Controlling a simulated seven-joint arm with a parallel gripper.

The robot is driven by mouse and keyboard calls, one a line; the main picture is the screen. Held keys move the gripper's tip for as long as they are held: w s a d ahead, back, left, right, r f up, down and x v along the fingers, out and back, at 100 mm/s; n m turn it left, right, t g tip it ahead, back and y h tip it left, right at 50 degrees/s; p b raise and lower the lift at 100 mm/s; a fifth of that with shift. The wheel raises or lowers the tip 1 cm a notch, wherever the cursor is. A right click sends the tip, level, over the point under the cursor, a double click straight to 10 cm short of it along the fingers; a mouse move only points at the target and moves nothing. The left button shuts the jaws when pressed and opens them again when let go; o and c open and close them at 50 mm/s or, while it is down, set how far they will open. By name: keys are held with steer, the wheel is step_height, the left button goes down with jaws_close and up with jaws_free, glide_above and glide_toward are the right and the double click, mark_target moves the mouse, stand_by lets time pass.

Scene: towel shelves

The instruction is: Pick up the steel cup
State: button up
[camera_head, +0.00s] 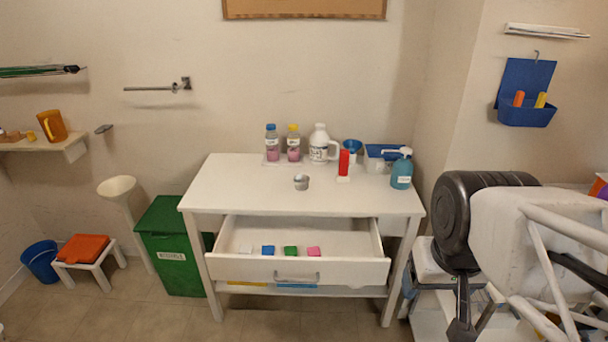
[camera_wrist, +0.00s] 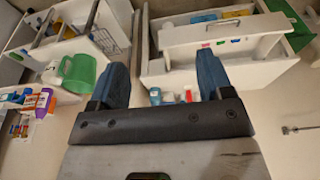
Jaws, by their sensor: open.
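The steel cup (camera_head: 301,182) is a small grey metal cup on the white table (camera_head: 240,182), near the middle of its top in the head view. Open space surrounds it. I cannot make it out in the wrist view. My gripper (camera_wrist: 162,75) shows in the wrist view with two blue fingers spread wide and nothing between them. My arm is at the right of the head view, well away from the cup.
Behind the cup stand two pink-filled bottles (camera_head: 272,145), a white jug (camera_head: 319,145) and a red item (camera_head: 344,163). A teal pump bottle (camera_head: 401,172) stands at the right. The table's drawer (camera_head: 330,268) is pulled out, holding small coloured blocks. A green bin (camera_head: 170,250) stands left.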

steer(key=o, duration=0.3)
steer(key=w+a+f+n+h, duration=0.1)
steer(key=w+n+h, duration=0.8)
steer(key=w, duration=2.3)
steer(key=n+t, duration=0.5)
steer(key=n, duration=1)
glide_above(297, 183)
steer(key=s+d, duration=1.1)
steer(key=s, duration=0.3)
step_height(297, 183, down, 13)
steer(key=w+a+f+n+t, duration=0.1)
steer(key=w+a+f+n, duration=0.1)
steer(key=w+a+f, duration=0.1)
steer(key=w+a+f+n+t+y, duration=0.1)
steer(key=w+a+f+n, duration=0.2)
steer(key=a+f, duration=0.3)
steer(key=w+a+f+n+t+y, duration=0.1)
steer(key=w+a+f+n+t, duration=0.1)
steer(key=w+a+f+n, duration=0.1)
steer(key=shift+w+a+f, duration=0.4)
steer(key=shift+a+f, duration=0.3)
